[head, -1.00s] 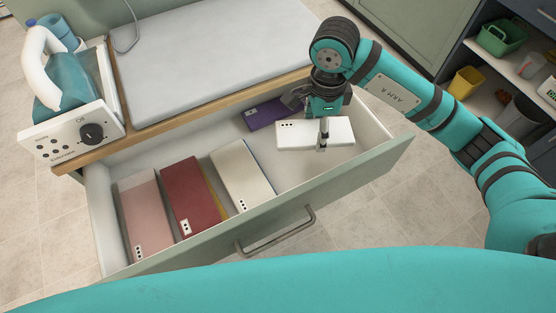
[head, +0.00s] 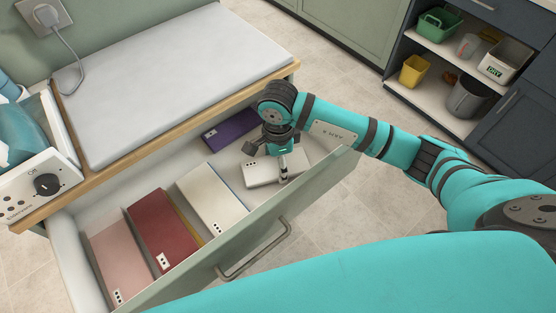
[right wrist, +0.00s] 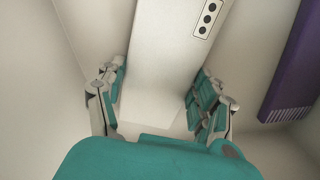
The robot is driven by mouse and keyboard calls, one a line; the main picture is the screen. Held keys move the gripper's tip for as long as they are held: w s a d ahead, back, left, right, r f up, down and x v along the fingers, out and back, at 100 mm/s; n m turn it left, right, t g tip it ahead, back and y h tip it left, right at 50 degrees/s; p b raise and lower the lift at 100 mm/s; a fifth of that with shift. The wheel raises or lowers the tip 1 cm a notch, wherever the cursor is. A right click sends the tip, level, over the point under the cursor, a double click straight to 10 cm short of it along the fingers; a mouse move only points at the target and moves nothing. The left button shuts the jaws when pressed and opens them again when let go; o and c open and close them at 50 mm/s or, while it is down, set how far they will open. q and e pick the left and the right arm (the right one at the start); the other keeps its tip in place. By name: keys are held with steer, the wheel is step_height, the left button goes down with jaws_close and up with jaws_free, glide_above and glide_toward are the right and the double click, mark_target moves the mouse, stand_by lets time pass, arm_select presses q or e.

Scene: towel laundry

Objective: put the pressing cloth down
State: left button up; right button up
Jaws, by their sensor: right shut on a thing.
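A white folded cloth with a dotted tag (head: 260,174) is in the right part of the open drawer (head: 320,185), which I take for the pressing cloth. My right gripper (head: 283,170) is shut on it from above. In the right wrist view the cloth (right wrist: 165,60) runs between the two fingers of the gripper (right wrist: 158,92). I cannot tell whether its underside touches the drawer floor. My left gripper is not in view.
A purple cloth (head: 229,129) lies behind the held cloth. Cream (head: 212,197), dark red (head: 163,228) and pink (head: 118,258) cloths stand in a row to the left. The drawer handle (head: 255,258) sticks out in front. A grey pressing board (head: 175,75) is above.

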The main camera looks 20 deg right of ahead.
steer(key=shift+f, duration=0.15)
steer(key=o, duration=1.2)
step_height(320, 180, up, 12)
steer(key=shift+r, duration=0.2)
